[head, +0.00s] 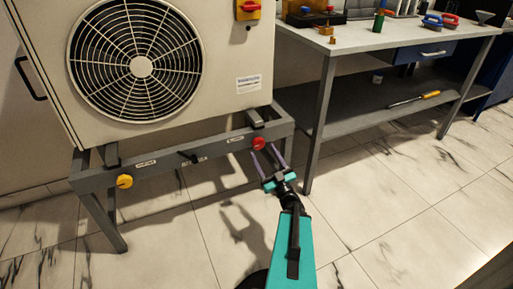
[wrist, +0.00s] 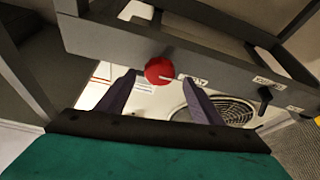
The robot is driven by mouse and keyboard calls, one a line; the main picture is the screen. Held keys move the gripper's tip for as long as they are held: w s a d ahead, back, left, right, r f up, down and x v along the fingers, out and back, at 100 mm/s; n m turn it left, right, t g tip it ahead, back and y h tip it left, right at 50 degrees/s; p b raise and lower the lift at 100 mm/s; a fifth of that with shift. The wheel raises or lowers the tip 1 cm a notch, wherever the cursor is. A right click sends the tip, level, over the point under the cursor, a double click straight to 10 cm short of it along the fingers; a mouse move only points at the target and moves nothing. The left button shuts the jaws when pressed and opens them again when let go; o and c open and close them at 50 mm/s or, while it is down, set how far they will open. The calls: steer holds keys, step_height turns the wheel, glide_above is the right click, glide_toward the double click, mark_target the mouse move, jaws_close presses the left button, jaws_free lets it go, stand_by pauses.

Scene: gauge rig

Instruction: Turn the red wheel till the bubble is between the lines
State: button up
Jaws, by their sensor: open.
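The red wheel (head: 259,143) sits at the right end of the grey frame's front rail, under the fan unit.
A yellow knob (head: 124,181) and a black lever (head: 189,156) are on the same rail (head: 222,146). The fan unit (head: 140,67) stands above. A workbench (head: 380,38) with tools is at right. The tiled floor in front is clear.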

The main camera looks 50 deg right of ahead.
mark_target(259, 146)
steer(key=shift+b+x, duration=0.5)
steer(key=shift+x, duration=2.05)
steer(key=c, duration=1.1)
steer(key=shift+o, duration=0.5)
steer(key=shift+a, duration=0.45)
steer(key=shift+w+d, duration=0.1)
steer(key=shift+d, duration=0.2)
steer(key=shift+c, duration=0.3)
